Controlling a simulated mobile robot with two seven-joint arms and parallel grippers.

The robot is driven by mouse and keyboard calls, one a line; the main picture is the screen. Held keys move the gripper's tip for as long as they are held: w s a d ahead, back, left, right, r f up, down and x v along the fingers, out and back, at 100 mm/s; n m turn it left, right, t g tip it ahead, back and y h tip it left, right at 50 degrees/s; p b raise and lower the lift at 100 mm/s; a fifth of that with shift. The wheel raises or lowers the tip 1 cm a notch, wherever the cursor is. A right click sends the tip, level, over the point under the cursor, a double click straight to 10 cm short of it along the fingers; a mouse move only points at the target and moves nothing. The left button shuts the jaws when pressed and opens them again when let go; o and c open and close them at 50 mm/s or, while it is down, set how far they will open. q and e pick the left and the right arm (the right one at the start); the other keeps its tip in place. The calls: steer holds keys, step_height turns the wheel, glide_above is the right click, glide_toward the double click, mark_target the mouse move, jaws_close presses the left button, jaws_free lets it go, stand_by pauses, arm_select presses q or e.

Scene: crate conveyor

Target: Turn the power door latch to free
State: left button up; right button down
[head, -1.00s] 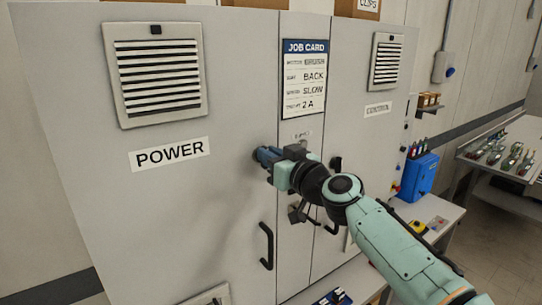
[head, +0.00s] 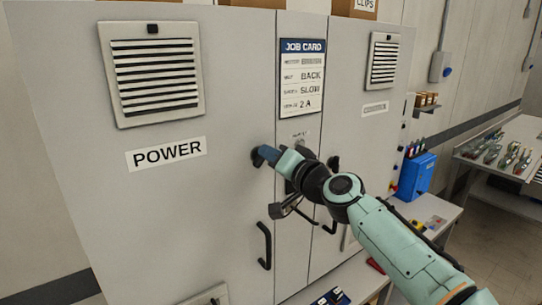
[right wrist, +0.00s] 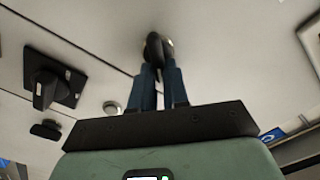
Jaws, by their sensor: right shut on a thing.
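The power door (head: 190,210) is a large grey cabinet door labelled POWER, and it stands closed. Its latch (head: 255,161) is a small black knob at the door's right edge, mostly hidden by my fingers in the head view. My right gripper (head: 265,155) has its blue fingers shut on this latch. In the right wrist view the dark latch (right wrist: 153,48) shows between the fingertips, with a round metal base behind it. I cannot tell from the frames which position the latch marks. My left gripper is not in view.
A black door handle (head: 265,245) sits below the latch. A job card (head: 303,78) hangs on the middle panel. The control door is at the right with its own latch (head: 333,163). A blue tool box (head: 415,175) stands on the bench beyond my right arm.

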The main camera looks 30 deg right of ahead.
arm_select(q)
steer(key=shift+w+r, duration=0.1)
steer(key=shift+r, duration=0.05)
arm_select(e)
steer(key=shift+d+f+m, duration=0.1)
steer(key=shift+f+m, duration=0.05)
steer(key=shift+m, duration=1.35)
steer(key=shift+d+f+m, duration=0.1)
steer(key=shift+m, duration=1.4)
steer(key=shift+d+f+m, duration=0.1)
steer(key=shift+f+m, duration=0.05)
steer(key=shift+m, duration=1.35)
steer(key=c, duration=1.1)
jaws_free()
steer(key=shift+f, duration=0.1)
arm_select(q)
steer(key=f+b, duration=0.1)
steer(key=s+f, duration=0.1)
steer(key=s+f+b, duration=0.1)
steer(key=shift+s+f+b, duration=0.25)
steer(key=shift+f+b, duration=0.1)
arm_select(e)
steer(key=s, duration=0.9)
steer(key=s+d, duration=0.1)
steer(key=s, duration=0.3)
steer(key=shift+s, duration=0.15)
